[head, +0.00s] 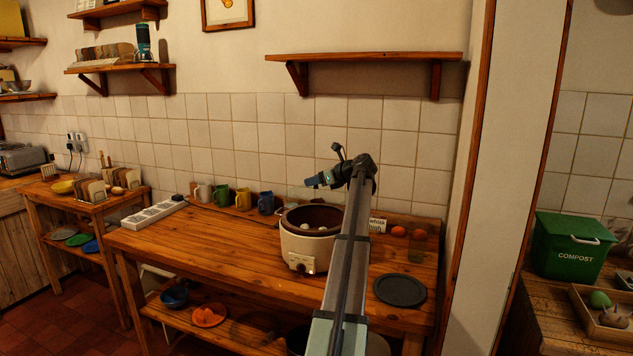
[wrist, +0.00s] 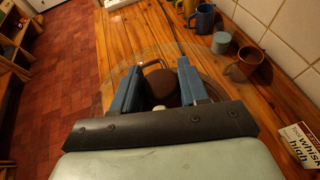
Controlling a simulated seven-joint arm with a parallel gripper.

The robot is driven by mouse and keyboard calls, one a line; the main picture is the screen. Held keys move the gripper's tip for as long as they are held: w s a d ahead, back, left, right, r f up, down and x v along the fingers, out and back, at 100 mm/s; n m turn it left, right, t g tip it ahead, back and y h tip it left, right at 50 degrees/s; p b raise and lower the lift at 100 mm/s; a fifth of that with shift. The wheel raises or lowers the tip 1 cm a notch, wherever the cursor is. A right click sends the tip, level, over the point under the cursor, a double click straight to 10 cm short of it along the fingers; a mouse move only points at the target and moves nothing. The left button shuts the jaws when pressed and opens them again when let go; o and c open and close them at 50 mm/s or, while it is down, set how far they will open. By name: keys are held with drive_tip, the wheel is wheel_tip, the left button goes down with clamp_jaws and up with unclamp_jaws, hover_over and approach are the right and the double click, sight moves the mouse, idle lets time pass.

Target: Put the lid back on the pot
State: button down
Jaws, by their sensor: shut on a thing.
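The pot (head: 310,248) is a cream cooker with a dark brown inside and a dial on its front. It stands open on the wooden table, with pale round things inside. In the wrist view, my gripper (wrist: 158,84) is shut on the brown knob of the lid (wrist: 160,83). The lid is clear glass, and its faint round rim shows around the fingers with the table seen through it. The lid is hard to make out in the head view. The pot is not clearly visible in the wrist view.
Several mugs (head: 243,199) stand along the wall behind the pot. A dark round mat (head: 400,290) lies at the table's right. A printed card (wrist: 300,146) and reddish round things (head: 398,231) are at the back right. A shelf (head: 365,57) hangs above. The table's left front is clear.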

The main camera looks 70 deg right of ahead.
sight(336, 197)
drive_tip(key=shift+f, duration=0.1)
drive_tip(key=shift+f, duration=2.75)
drive_tip(key=shift+f, duration=1)
drive_tip(key=shift+c, duration=2.4)
unclamp_jaws()
drive_tip(key=shift+f, duration=0.1)
drive_tip(key=shift+s, duration=0.1)
drive_tip(key=v, duration=1.3)
drive_tip(key=shift+s+r, duration=0.25)
drive_tip(key=shift+r, duration=0.05)
